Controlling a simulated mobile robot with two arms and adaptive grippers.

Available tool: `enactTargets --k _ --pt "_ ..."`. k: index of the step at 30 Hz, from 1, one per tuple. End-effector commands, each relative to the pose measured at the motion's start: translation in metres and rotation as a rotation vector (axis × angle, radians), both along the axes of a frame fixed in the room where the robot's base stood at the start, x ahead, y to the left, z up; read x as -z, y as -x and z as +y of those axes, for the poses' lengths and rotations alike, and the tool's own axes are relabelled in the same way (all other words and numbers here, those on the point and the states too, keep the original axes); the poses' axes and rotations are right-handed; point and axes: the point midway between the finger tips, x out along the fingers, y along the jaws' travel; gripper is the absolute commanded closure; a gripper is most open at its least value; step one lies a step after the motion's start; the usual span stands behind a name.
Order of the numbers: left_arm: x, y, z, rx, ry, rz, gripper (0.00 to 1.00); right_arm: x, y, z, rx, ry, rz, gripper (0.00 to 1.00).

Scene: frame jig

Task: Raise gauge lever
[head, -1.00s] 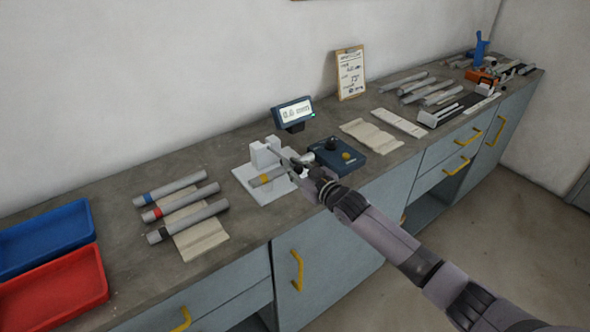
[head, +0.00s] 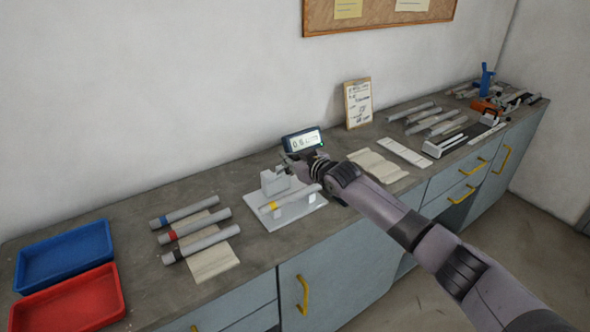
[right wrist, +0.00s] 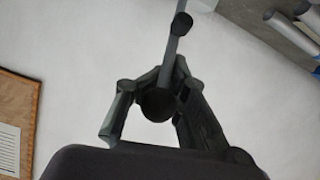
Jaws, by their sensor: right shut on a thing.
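The gauge jig is a white block on a white base plate (head: 312,207) on the bench. A grey tube with a yellow band (head: 300,198) lies across it. My right gripper (head: 287,160) is above and behind the block, in front of the display. In the right wrist view, its fingers (right wrist: 155,90) are shut on a round black knob (right wrist: 157,106). A thin grey lever bar (right wrist: 172,55) runs up from there to a dark joint (right wrist: 182,22). In the head view the lever is mostly hidden by the gripper. My left gripper is out of view.
A small digital display (head: 304,141) stands behind the jig. Several banded tubes (head: 198,242) lie on cloth to its left, with a blue tray (head: 64,252) and red tray (head: 68,300) beyond. Bare bench lies between tubes and jig.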

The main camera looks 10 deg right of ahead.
Motion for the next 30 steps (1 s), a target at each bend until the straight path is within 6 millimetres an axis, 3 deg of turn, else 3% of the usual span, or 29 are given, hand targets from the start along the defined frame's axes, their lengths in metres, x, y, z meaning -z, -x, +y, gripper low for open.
enactTargets --k 1,12,30 --pt "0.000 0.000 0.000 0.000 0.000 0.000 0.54 -0.017 -0.008 -0.001 0.002 0.017 0.017 1.00" --pt "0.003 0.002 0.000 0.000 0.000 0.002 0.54 -0.021 -0.022 0.003 0.002 0.046 0.097 1.00" --pt "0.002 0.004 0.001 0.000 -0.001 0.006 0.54 -0.022 -0.022 0.002 0.005 0.047 0.096 1.00"
